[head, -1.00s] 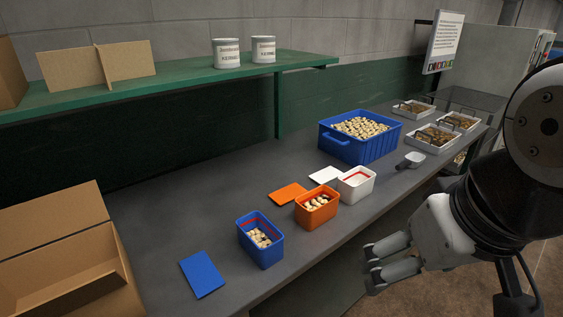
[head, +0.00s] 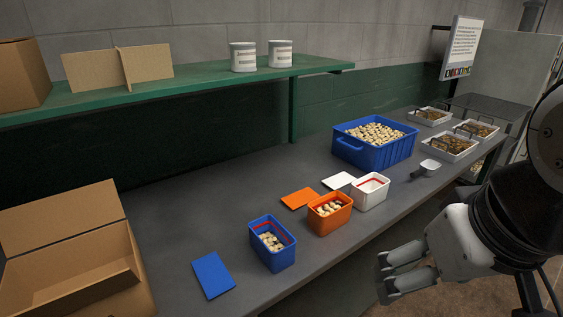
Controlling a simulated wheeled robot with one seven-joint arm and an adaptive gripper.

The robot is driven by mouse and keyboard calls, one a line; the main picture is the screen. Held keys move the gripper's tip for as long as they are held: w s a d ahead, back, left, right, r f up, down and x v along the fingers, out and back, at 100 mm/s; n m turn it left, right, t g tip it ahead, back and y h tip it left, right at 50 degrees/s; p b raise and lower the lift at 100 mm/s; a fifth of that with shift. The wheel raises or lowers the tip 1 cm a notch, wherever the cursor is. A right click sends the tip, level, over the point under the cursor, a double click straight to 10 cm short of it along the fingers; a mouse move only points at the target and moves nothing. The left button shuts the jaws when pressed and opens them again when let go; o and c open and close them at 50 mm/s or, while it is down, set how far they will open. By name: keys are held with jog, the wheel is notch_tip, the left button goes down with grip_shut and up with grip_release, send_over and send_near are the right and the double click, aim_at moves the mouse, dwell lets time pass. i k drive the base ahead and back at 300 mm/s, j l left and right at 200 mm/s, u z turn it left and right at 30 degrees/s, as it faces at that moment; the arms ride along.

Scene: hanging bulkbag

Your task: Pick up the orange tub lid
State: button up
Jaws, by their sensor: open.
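The orange tub lid (head: 299,198) lies flat on the grey workbench, just behind and left of the orange tub (head: 330,213). The orange tub is open and holds some pale, nut-like pieces. My gripper (head: 386,278) is open and empty at the lower right. In the picture it is off the bench's front edge, to the right of and below the lid. Nothing covers the lid in the head view.
A blue tub (head: 272,243) and blue lid (head: 213,275) are left of the orange tub. A white tub (head: 370,192) and white lid (head: 338,181) are to its right. A large blue bin (head: 376,155) stands behind. A cardboard box (head: 75,265) is at far left.

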aim_at(294, 201)
jog(key=i+l+u, duration=0.3)
jog(key=i+l, duration=0.25)
jog(key=i+l+u, duration=0.35)
jog(key=i+l, duration=0.15)
jog(key=l, duration=0.15)
